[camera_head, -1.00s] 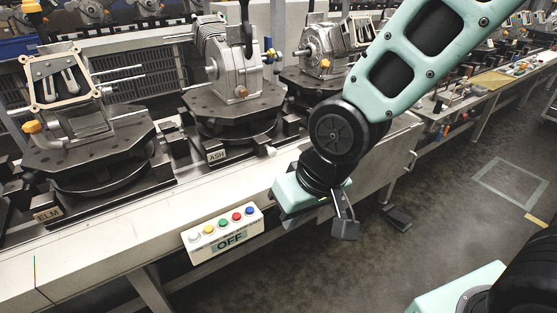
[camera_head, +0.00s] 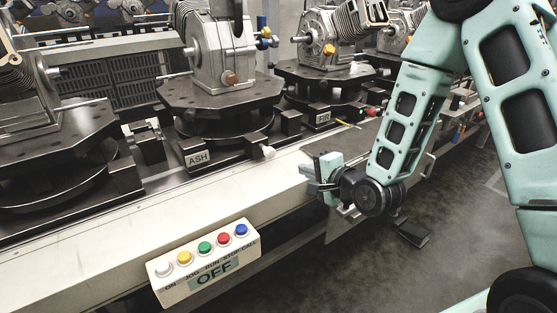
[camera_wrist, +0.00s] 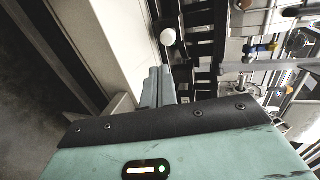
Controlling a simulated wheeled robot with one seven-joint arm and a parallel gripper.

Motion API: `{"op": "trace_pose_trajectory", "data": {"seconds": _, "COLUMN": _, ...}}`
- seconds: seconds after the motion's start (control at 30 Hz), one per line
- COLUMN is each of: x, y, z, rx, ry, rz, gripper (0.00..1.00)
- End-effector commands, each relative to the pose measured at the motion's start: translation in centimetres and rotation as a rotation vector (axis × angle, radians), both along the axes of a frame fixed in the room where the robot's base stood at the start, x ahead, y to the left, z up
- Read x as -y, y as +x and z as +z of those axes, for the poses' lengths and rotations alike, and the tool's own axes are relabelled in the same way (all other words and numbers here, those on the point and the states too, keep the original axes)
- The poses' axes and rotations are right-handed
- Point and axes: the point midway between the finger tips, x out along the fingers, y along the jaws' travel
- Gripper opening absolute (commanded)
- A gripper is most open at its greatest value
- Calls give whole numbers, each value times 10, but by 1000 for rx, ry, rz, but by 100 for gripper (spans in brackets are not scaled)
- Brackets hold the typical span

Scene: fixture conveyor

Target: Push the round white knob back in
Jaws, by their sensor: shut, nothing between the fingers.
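The round white knob (camera_head: 268,152) sticks out at the front of the fixture labelled ASH (camera_head: 197,159), on the conveyor's near side. In the wrist view the knob (camera_wrist: 168,36) is just beyond my fingertips, slightly to the right. My gripper (camera_head: 306,178) is at the conveyor's front edge, right of the knob, with its fingers pointing left. In the wrist view my gripper (camera_wrist: 158,73) has its fingers together, empty, with a gap between them and the knob. How far the knob stands out is hard to tell.
A button box (camera_head: 203,264) marked OFF, with several coloured buttons, hangs on the conveyor's front left of my gripper. The FIR fixture (camera_head: 323,117) stands further right. The pale conveyor ledge (camera_head: 150,222) is clear. Dark floor lies to the right.

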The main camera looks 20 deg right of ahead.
Motion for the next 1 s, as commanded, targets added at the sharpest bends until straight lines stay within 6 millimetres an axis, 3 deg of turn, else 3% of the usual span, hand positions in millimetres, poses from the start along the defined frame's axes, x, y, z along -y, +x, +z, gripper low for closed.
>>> {"op": "trace_pose_trajectory", "data": {"seconds": 0.4, "x": -26, "y": 75, "z": -25, "rx": 1, "ry": -3, "rz": 3, "gripper": 0}}
{"op": "trace_pose_trajectory", "data": {"seconds": 0.6, "x": -35, "y": 104, "z": -25, "rx": 1, "ry": -3, "rz": 2, "gripper": 0}}
{"op": "trace_pose_trajectory", "data": {"seconds": 1.0, "x": -39, "y": 117, "z": -26, "rx": -2, "ry": -5, "rz": 1, "gripper": 0}}
